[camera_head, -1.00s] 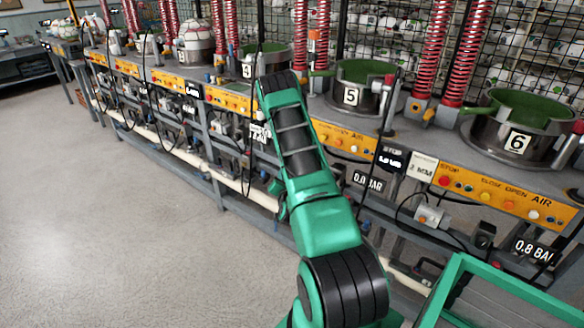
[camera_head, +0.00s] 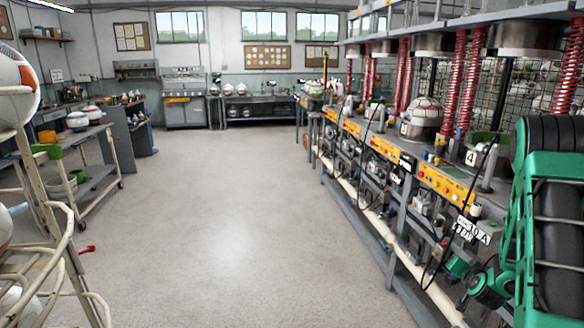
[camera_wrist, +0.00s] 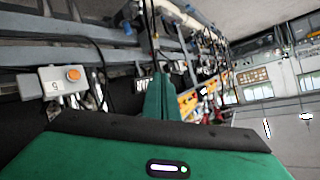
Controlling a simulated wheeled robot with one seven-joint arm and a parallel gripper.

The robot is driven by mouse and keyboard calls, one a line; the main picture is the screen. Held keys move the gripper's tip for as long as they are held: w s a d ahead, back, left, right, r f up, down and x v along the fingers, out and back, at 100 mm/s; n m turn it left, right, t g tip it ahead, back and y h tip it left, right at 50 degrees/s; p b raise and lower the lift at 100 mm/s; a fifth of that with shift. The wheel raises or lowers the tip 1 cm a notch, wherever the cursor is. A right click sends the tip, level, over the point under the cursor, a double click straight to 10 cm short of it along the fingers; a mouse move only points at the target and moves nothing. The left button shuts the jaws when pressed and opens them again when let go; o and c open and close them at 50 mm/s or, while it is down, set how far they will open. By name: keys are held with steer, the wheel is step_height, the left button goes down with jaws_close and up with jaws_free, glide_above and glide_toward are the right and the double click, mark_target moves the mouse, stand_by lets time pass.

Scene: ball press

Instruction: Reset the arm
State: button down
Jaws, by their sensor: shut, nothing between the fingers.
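My arm, green and black, stands at the right edge of the head view. My gripper (camera_wrist: 160,96) shows in the wrist view as green fingers closed together, with nothing between them. In the wrist view it points toward the grey bench frame with its hoses and cables, and I cannot tell how far off that is. In the head view the hand is low at the right, beside the press bench and partly hidden by the arm.
The press bench (camera_head: 392,238) runs along the right with several stations, red springs (camera_head: 457,95) and yellow control panels (camera_head: 445,184). A cream tube rack (camera_head: 62,268) with balls is close at the left, with a wheeled grey table (camera_head: 95,178) behind it. The floor (camera_head: 240,220) between is clear.

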steer(key=s+a+r+n+g+y, duration=0.3)
steer(key=s+a+r+n+g, duration=0.15)
steer(key=s+a+r, duration=0.55)
steer(key=s+a+r+g+y, duration=0.1)
steer(key=s+a+r+g, duration=0.1)
steer(key=s, duration=0.8)
steer(key=s+a+r+g, duration=0.3)
steer(key=s+a+r, duration=0.1)
steer(key=s, duration=0.6)
steer(key=s+a+r+g+y, duration=0.1)
steer(key=s+a, duration=0.4)
steer(key=s, duration=0.5)
step_height(320, 180, up, 3)
steer(key=shift+a+f+g+y, duration=0.2)
steer(key=shift+a+g+y, duration=0.1)
steer(key=shift+g, duration=0.45)
steer(key=shift+d+m, duration=0.1)
steer(key=shift+m, duration=0.15)
